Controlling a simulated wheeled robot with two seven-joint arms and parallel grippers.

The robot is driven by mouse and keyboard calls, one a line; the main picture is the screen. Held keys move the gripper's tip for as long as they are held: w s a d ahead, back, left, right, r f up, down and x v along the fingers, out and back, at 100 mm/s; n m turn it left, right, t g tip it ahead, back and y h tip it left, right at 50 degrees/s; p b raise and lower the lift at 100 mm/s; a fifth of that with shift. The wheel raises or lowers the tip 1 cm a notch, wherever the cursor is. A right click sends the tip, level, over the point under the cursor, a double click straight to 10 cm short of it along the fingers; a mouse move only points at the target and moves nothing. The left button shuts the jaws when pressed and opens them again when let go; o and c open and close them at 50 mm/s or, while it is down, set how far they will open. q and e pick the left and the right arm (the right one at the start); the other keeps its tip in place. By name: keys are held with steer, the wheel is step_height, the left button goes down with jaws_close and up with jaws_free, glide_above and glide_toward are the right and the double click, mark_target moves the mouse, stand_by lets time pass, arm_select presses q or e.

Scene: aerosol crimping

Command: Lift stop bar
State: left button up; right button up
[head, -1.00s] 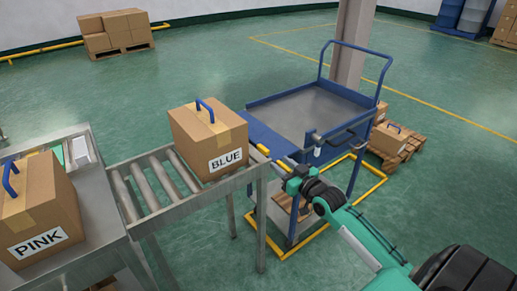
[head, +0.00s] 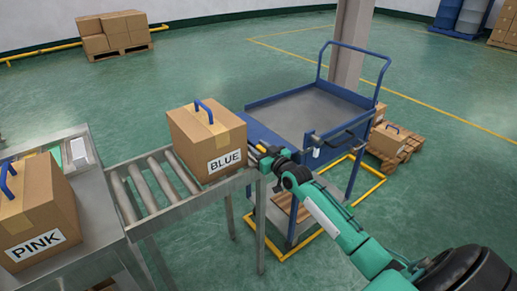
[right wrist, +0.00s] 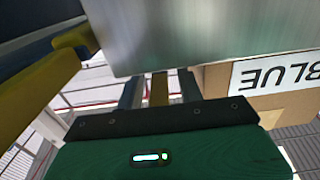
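The stop bar shows in the head view as a small yellow piece (head: 252,147) at the conveyor's end, beside the BLUE box (head: 200,142), mostly hidden by my gripper. In the right wrist view a thick yellow bar (right wrist: 40,90) runs along the left side, close to the camera. My right gripper (head: 262,157) is at the conveyor's end, just right of the BLUE box. In the right wrist view its two fingers (right wrist: 158,88) stand apart below the metal edge. A narrow yellowish strip shows between them; I cannot tell whether they touch it. My left gripper is not in view.
The roller conveyor (head: 150,187) carries the BLUE box at its end. A PINK box (head: 38,212) stands on the metal table at left. A blue cart (head: 310,112) stands close behind the conveyor's end. Boxes on a pallet (head: 390,140) lie to the right. The floor beyond is open.

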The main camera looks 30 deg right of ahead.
steer(key=shift+w, duration=0.1)
jaws_close()
steer(key=shift+r, duration=0.15)
